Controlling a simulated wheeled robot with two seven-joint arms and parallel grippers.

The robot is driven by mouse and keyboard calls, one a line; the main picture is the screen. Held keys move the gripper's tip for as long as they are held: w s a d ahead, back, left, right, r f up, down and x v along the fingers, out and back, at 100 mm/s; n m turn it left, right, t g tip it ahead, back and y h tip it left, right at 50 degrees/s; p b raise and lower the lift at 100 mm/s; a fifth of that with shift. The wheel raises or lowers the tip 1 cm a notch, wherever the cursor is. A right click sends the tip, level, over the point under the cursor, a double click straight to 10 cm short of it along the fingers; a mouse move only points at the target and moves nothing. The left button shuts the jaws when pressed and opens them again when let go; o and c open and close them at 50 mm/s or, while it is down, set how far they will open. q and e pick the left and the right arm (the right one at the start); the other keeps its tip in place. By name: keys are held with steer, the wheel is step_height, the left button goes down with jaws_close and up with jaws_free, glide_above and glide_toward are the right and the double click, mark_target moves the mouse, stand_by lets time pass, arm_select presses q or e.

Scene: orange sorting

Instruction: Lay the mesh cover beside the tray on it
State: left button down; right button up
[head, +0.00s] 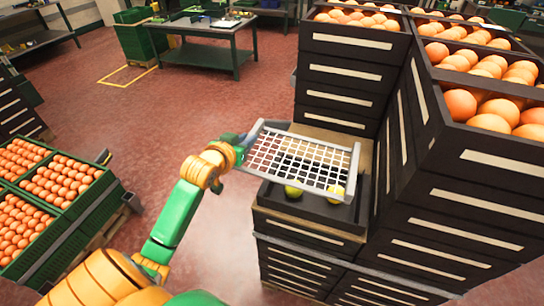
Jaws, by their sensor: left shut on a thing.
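The mesh cover (305,158) is a white grid in a grey frame. My left gripper (246,143) is shut on its left edge. The cover is over the dark tray (341,212), which sits on a lower stack of dark crates. The cover is slightly tilted, and I cannot tell whether it touches the tray. Two yellow-green fruits (336,193) show in the tray under and through the mesh. The back of the tray is partly hidden by the cover. My right gripper is not in view.
Tall stacks of dark crates full of oranges (350,46) stand behind and to the right (478,165) of the tray. Green crates of oranges (60,181) stand at the left. A workbench (208,47) is at the back. Red floor is free between them.

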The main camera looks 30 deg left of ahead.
mark_target(268, 163)
arm_select(q)
steer(key=d, duration=0.2)
steer(key=w+d+p, duration=0.1)
steer(key=d, duration=0.2)
steer(key=shift+w+d+r, duration=0.15)
steer(key=shift+w+d, duration=0.05)
steer(key=shift+d, duration=0.1)
step_height(268, 163, down, 7)
steer(key=shift+d+f, duration=0.15)
steer(key=shift+f, duration=0.05)
steer(key=c, duration=0.8)
jaws_free()
steer(key=shift+o, duration=0.2)
